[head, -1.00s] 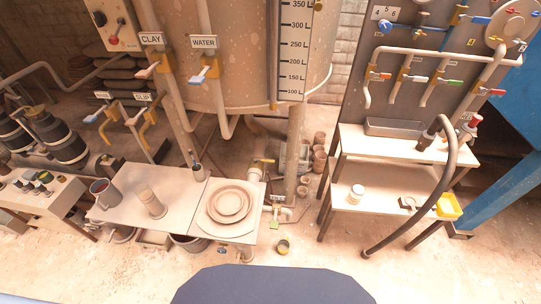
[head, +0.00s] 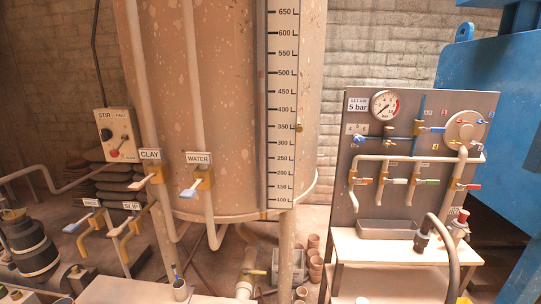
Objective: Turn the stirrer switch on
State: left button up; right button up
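The stirrer control box (head: 118,135) is a pale panel marked "STIR", fixed at the left of the big tank in the head view. I cannot tell for sure which setting the switch is at. Neither of my grippers is in view.
The tank (head: 225,100) stands behind the CLAY valve (head: 153,174) and WATER valve (head: 197,183), right of the box. Pipes and SLIP valves (head: 120,226) are below it. A grey valve panel (head: 415,110) stands at the right. A pale table (head: 120,290) edges the bottom.

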aim_at(106, 134)
jog(key=u, duration=1.25)
jog(key=i+j+z, duration=0.1)
jog(key=z, duration=0.15)
jog(key=k+j, duration=0.05)
